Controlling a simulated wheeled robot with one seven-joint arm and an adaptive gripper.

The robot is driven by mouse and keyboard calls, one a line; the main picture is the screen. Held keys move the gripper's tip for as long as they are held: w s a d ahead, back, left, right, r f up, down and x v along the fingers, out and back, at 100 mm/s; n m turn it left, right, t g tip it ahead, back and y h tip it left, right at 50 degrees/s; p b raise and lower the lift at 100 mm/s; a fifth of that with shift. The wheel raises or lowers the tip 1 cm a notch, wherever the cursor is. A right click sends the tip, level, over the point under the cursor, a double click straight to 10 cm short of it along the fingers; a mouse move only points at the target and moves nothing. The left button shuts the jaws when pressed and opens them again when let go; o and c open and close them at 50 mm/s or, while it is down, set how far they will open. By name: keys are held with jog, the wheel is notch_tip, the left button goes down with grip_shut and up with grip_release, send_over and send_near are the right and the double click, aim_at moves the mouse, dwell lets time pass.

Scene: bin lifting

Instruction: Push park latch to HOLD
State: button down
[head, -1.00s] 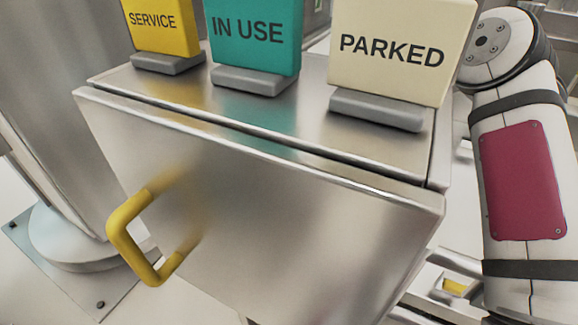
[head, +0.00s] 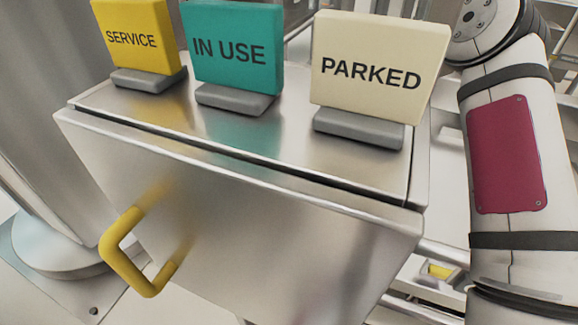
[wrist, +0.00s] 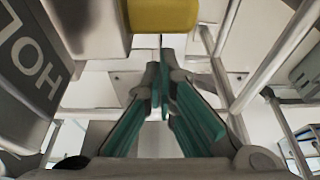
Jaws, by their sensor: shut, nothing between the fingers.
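A yellow block (wrist: 162,14), probably the latch's handle, shows at the top middle of the wrist view. A dark grey plate (wrist: 28,72) with pale letters reading "HOL" stands at the left, its word cut off by the frame edge. My gripper (wrist: 160,68) has green-padded fingers that meet at the tips, just below the yellow block in the picture. It is shut and empty. I cannot tell whether the tips touch the block. In the head view my gripper is out of sight, and a small yellow piece (head: 440,271) shows low behind the box.
A steel box (head: 250,215) with a yellow handle (head: 130,255) fills the head view. On top stand SERVICE (head: 133,62), IN USE (head: 232,75) and PARKED (head: 372,95) signs. Metal rails (wrist: 275,55) flank my gripper on the right.

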jog(key=w+a+p+v, duration=0.1)
jog(key=a+p+v, duration=0.1)
jog(key=v, duration=0.7)
jog(key=shift+s+r+p, duration=0.3)
jog(key=shift+r+p, duration=0.4)
jog(key=shift+p, duration=0.2)
jog(key=shift+d, duration=0.2)
